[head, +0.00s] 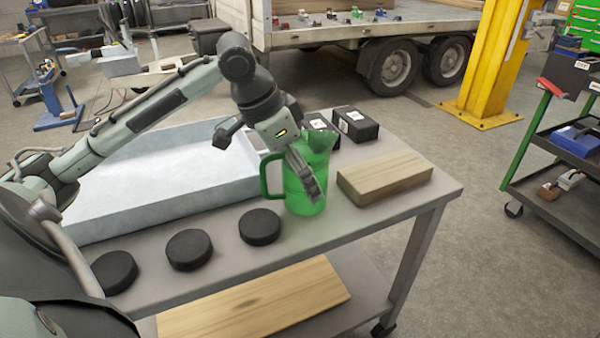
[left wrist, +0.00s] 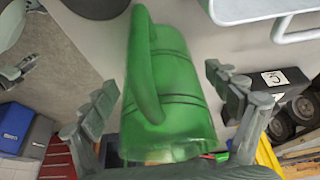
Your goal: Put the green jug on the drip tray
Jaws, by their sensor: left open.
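The green jug (head: 308,188) stands upright on the grey cart top, its handle toward the left. The pale drip tray (head: 165,208) lies to its left on the same top, its visible inside bare. My left gripper (head: 309,182) comes down over the jug, one finger in front of its near side; the other finger is hidden in the head view. In the left wrist view the jug (left wrist: 170,85) lies between the two spread fingers of the left gripper (left wrist: 163,85), with gaps showing on both sides. My right gripper is out of view.
Several black discs (head: 189,249) lie along the front of the cart top. A wooden block (head: 385,178) lies right of the jug, and black boxes (head: 355,124) stand behind it. A wooden board (head: 255,303) is on the lower shelf. A yellow post (head: 492,65) stands beyond.

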